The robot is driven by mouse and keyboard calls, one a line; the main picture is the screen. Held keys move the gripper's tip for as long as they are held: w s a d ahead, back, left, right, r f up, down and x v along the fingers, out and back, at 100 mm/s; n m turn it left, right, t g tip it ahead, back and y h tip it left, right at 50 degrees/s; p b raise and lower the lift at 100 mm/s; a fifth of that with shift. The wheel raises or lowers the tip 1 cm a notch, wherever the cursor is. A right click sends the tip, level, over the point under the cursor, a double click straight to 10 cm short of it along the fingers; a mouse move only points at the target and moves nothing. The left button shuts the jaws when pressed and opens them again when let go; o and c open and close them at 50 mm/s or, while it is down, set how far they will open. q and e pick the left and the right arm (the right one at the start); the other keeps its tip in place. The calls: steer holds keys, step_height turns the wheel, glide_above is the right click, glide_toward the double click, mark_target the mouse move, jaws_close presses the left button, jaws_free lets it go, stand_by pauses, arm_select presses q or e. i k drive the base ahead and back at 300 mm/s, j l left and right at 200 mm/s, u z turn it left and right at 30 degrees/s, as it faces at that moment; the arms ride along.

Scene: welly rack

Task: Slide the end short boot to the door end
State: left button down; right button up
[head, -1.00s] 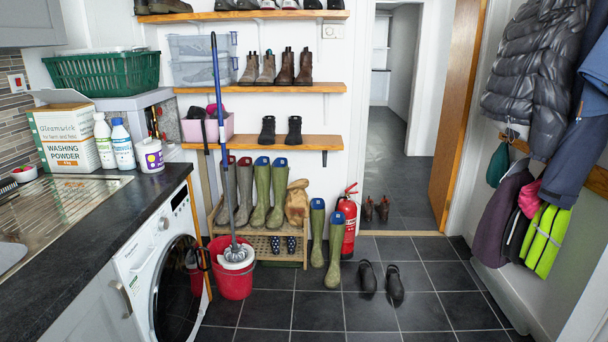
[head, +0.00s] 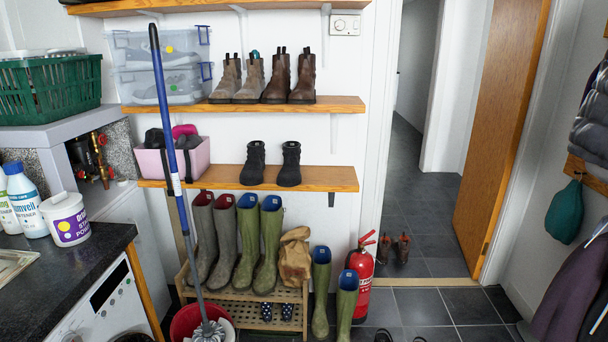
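Short black boots (head: 257,163) stand upright as a pair on the lower wooden shelf (head: 330,178); the right-hand black boot (head: 289,163) is nearest the shelf's door end, with bare shelf to its right. On the shelf above (head: 340,104) stand two pairs of short ankle boots, grey-brown (head: 250,80) and dark brown. The end dark brown boot (head: 303,77) is closest to the door, with bare board to its right. The open door (head: 507,130) is at the right. Neither of my grippers is in view.
A blue-handled mop (head: 169,125) leans in front of the shelves' left part, its head at a red bucket (head: 187,320). Tall wellies (head: 247,245) stand on a low slatted rack (head: 262,296). Two green wellies and a red extinguisher (head: 363,268) stand on the floor by the doorway.

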mark_target(290, 176)
steer(key=i+z, duration=0.1)
steer(key=i, duration=0.5)
steer(key=i+j, duration=0.1)
steer(key=i, duration=0.5)
steer(key=i+j+z, duration=0.15)
steer(key=i, duration=0.45)
